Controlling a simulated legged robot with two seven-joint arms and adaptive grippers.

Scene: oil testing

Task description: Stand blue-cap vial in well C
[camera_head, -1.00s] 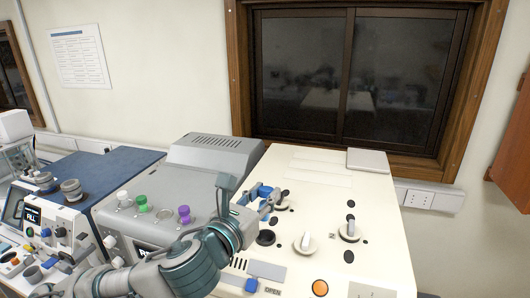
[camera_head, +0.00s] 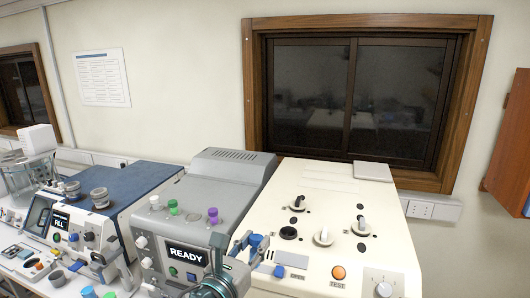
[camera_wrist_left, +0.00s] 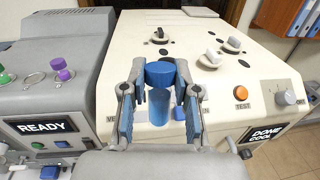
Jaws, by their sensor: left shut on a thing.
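My left gripper (camera_head: 252,243) is shut on the blue-cap vial and is near the front left edge of the cream machine. In the left wrist view the vial's blue cap (camera_wrist_left: 160,74) and blue body (camera_wrist_left: 159,106) stand upright between the fingers (camera_wrist_left: 160,98). The grey machine (camera_head: 225,167) carries a row of vials with white, green and purple (camera_head: 213,215) caps. An empty ring (camera_wrist_left: 34,79) lies between the green and purple vials. Well letters are not readable. My right gripper is not in view.
The grey machine's display (camera_head: 187,254) reads READY. A blue-topped machine (camera_head: 130,183) stands further left.

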